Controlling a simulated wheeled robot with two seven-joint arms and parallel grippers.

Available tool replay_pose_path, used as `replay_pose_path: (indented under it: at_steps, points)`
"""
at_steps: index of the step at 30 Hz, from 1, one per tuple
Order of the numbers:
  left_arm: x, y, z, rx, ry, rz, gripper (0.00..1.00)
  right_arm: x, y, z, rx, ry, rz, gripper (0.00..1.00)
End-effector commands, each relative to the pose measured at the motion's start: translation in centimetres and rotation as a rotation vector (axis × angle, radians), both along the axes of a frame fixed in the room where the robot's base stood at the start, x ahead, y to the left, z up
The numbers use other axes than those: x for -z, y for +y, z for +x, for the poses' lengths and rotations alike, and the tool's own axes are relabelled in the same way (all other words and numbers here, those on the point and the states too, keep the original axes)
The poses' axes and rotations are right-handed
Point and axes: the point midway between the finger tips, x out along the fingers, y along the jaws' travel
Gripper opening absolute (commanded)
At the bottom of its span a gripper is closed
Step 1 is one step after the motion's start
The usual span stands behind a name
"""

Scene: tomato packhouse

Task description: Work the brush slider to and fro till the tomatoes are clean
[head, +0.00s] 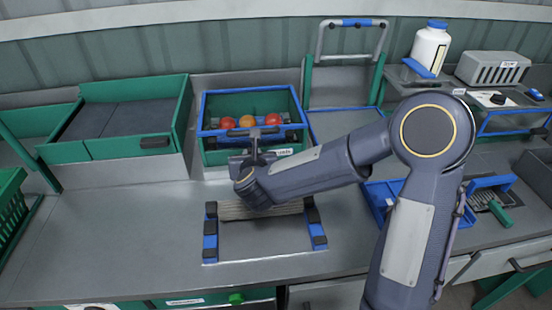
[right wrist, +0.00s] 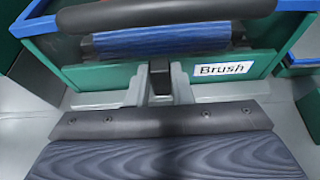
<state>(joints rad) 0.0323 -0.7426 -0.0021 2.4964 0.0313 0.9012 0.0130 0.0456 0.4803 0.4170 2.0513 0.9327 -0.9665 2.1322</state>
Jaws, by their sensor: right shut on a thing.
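Three red and orange tomatoes (head: 228,123) show in the green box (head: 283,154) with a blue rim, behind my right gripper in the head view. A dark crossbar of the brush slider (head: 268,131) spans the front of the box. My right gripper (head: 255,154) is at the box's front and is shut on the slider's handle, which my wrist partly hides. In the right wrist view, a blue roller-like brush part (right wrist: 160,40) lies under a dark bar, beside a "Brush" label (right wrist: 222,70). The tomatoes are not visible there. My left gripper is out of view.
A blue-railed frame (head: 210,240) stands on the grey bench in front of the box. A green bin (head: 115,148) is at left, a blue tray (head: 376,200) at right. A white bottle (head: 430,48) stands on the back shelf. The bench's left front is clear.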

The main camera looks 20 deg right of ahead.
Motion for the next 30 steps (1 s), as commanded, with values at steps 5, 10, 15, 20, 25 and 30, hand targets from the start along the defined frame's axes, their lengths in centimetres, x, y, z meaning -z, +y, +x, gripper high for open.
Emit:
replay_pose_path:
  at_steps: [5,10,15,20,25,30]
  points:
    - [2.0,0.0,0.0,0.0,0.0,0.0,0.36,0.4,4.8,1.1,-0.012,-0.001,0.003,0.0]
    - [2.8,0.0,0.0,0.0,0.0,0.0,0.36,0.2,7.7,1.9,-0.009,-0.001,0.002,0.0]
    - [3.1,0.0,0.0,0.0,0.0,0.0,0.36,0.1,9.1,2.3,-0.007,0.001,0.002,0.0]
    - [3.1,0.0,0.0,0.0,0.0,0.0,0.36,0.0,9.4,2.4,-0.004,0.001,0.001,0.0]
    - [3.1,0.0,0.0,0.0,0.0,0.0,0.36,0.0,9.4,2.4,-0.004,0.001,0.001,0.0]
    - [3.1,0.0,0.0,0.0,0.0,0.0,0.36,0.0,9.3,2.4,-0.003,0.001,0.0,0.3]
